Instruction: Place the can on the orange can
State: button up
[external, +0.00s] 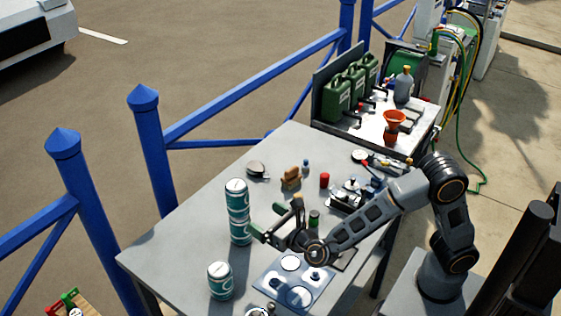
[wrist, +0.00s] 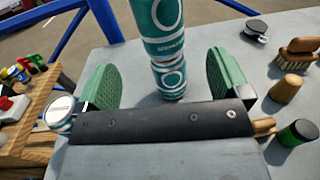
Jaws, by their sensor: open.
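Two teal-and-white cans stand stacked upright in the external view: an upper can (external: 236,193) and a lower can (external: 240,231). The wrist view shows the upper can (wrist: 160,25) and lower can (wrist: 171,82) between my finger pads. The upper can sits slightly off-centre on the lower one. My gripper (external: 272,218) is open and empty beside the stack; the fingers (wrist: 164,80) show on either side of it, apart from the cans. A third teal can (external: 220,281) stands alone near the front edge. I see no can that is clearly orange.
The grey table (external: 180,243) also holds a brush (external: 291,179), a small red cylinder (external: 325,180) and a blue-grey panel (external: 268,272) with round discs. An orange funnel (external: 395,120) stands on the back bench. Blue railings (external: 150,150) run along the left side.

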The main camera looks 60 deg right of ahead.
jog(key=s+d+f+m+g+h, duration=0.1)
jog(key=s+d+m+g+h, duration=0.25)
jog(key=d+m, duration=0.55)
jog(key=s+d+f+m+g+h, duration=0.1)
jog(key=s+d+m+g+h, duration=0.15)
jog(key=d+m+g, duration=0.65)
jog(key=s+d+f+m+g+y, duration=0.1)
jog(key=s+d+f+m+y, duration=0.1)
jog(key=s+m, duration=0.6)
jog(key=s+d+f+m+g+y, duration=0.1)
jog(key=s+d+f+m+y, duration=0.1)
jog(key=s+d+m+y, duration=0.3)
jog(key=shift+s+d+f+m, duration=0.2)
jog(key=shift+s+d+m, duration=0.4)
jog(key=shift+s+m, duration=1.15)
jog(key=shift+w+m, duration=0.35)
jog(key=shift+w, duration=0.05)
